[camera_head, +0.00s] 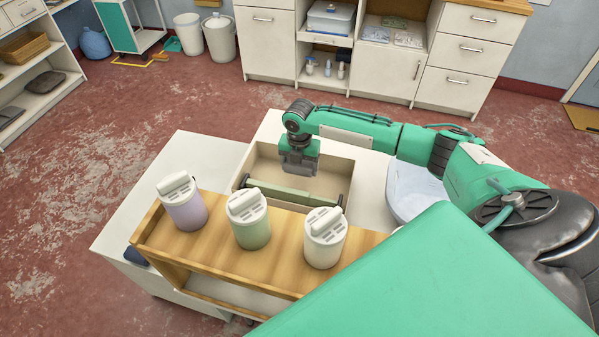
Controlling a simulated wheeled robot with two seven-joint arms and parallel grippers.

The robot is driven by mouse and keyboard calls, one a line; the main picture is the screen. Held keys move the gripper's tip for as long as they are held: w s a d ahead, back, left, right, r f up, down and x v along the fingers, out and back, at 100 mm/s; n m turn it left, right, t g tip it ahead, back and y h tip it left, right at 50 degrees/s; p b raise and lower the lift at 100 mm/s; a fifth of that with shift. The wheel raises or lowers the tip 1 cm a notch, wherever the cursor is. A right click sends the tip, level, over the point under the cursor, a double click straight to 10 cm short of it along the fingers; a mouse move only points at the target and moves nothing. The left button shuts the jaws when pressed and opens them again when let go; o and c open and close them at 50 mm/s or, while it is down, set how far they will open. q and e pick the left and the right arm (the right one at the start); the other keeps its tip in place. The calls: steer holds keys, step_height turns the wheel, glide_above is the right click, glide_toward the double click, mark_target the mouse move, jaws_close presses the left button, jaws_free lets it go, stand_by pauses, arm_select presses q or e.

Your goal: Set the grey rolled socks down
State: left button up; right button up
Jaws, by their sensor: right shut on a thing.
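My right gripper (299,168) points down over the beige open box (262,160) on the white table. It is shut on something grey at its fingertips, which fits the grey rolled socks. The dark gripper and the grey bundle blend, so I cannot tell exactly where one ends. I cannot tell if the bundle touches the box floor. A green bar with dark ends (292,193) lies across the near side of the box. My left gripper is not in view.
A wooden shelf (215,247) in front of the box carries a lilac-bodied canister (185,212), a green-bodied one (250,229) and a white one (322,248). A pale basin (412,190) stands right of the box. The white table is bare at left (180,160).

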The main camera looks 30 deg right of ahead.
mark_target(300, 173)
steer(key=shift+f, duration=1.75)
steer(key=shift+f, duration=0.15)
steer(key=o, duration=1)
steer(key=shift+c, duration=0.2)
step_height(300, 173, up, 12)
steer(key=shift+r+b, duration=0.2)
steer(key=shift+b, duration=0.2)
